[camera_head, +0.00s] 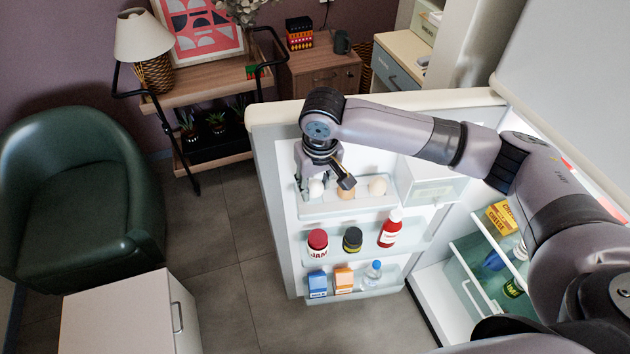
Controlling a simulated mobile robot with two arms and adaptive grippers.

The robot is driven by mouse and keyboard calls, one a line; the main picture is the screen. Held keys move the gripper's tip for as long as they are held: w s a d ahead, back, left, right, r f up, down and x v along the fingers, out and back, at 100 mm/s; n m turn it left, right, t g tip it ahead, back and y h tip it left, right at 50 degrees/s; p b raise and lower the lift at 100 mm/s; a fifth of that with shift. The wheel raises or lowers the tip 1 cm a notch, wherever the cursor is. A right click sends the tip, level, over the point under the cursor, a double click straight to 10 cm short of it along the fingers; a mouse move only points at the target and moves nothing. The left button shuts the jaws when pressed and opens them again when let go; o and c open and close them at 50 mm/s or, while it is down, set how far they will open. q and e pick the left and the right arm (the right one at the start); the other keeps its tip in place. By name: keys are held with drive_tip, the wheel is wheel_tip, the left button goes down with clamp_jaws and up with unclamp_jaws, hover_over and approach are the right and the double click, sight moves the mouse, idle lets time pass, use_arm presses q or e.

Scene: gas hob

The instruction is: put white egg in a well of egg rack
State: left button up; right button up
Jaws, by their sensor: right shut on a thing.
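The white egg (316,188) shows at the left end of the top shelf of the open fridge door. The egg rack (350,209) is that pale top door shelf; its wells are too small and partly covered to make out. My right gripper (325,186) comes down from above and is shut on the white egg, one finger on each side of it. The egg is at the rack's level; I cannot tell whether it touches a well. A tan egg (378,186) sits in the rack to the right. Another brownish egg (345,195) is mostly hidden behind the gripper's finger.
The fridge door (276,190) stands open. Below the rack are a jam jar (317,242), a dark jar (352,240), a red bottle (390,228), small cartons (343,280) and a water bottle (373,273). A clear box (432,182) is right of the rack.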

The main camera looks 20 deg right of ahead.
drive_tip(key=shift+f, duration=0.5)
idle(0.6)
drive_tip(key=o, duration=0.8)
wheel_tip(320, 180, up, 7)
drive_tip(key=p, duration=0.9)
drive_tip(key=shift+r+p, duration=0.85)
drive_tip(key=shift+r, duration=0.2)
drive_tip(key=shift+f, duration=0.1)
